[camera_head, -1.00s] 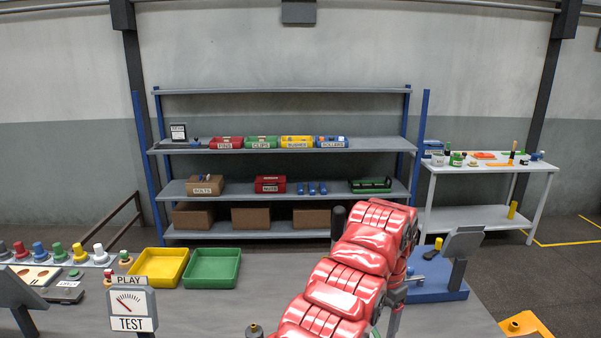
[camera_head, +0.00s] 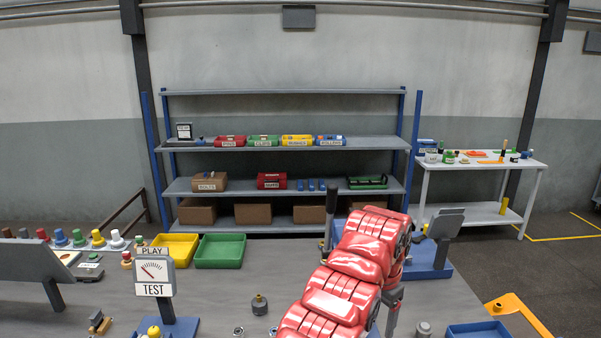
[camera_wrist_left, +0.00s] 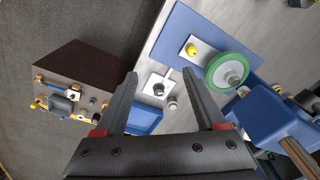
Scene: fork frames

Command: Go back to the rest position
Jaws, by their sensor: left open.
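My left gripper (camera_wrist_left: 160,88) shows in the left wrist view with its two dark fingers apart and nothing between them. It hangs over the grey workbench, with small metal fittings and a blue tray (camera_wrist_left: 146,120) beyond the fingers. In the head view a red arm of mine (camera_head: 345,275) reaches up over the workbench (camera_head: 215,300); I cannot make out gripper fingers on it. My right gripper does not show.
On the bench stand a yellow tray (camera_head: 176,248), a green tray (camera_head: 220,251), a test gauge sign (camera_head: 153,275) and a blue stand (camera_head: 428,262). The wrist view shows a green wheel (camera_wrist_left: 227,73) and a brown box with fittings (camera_wrist_left: 88,72). Shelves (camera_head: 285,188) stand behind.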

